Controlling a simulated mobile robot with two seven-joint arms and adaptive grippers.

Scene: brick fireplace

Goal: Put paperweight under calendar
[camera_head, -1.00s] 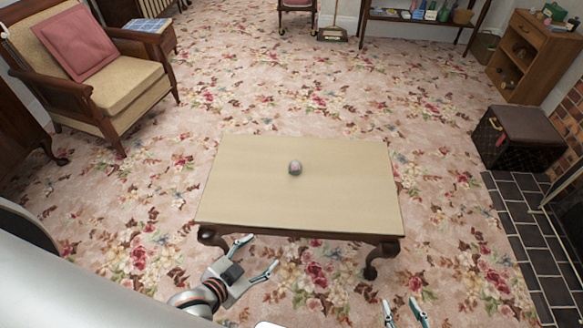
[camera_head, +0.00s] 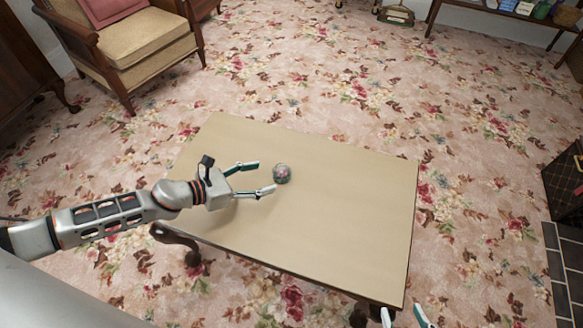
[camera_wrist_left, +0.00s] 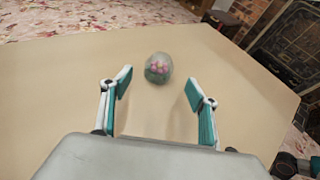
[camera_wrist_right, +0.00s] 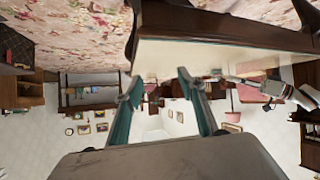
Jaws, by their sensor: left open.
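The paperweight (camera_head: 282,174), a small round greyish-green ball with a pink flower pattern, rests on the coffee table (camera_head: 340,215). It also shows in the left wrist view (camera_wrist_left: 158,67), just beyond and between the fingertips. My left gripper (camera_head: 267,178) is open over the table, its fingers pointing at the paperweight without touching it. My right gripper (camera_head: 405,314) shows only as fingertips at the bottom edge, below the table's near right corner. In the right wrist view its fingers (camera_wrist_right: 157,82) stand apart with nothing between them. No calendar can be made out.
The table top is otherwise bare. An armchair (camera_head: 125,45) with a pink cushion stands at the back left. A dark checked box (camera_head: 565,180) and dark hearth tiles (camera_head: 565,270) are at the right. Flowered carpet surrounds the table.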

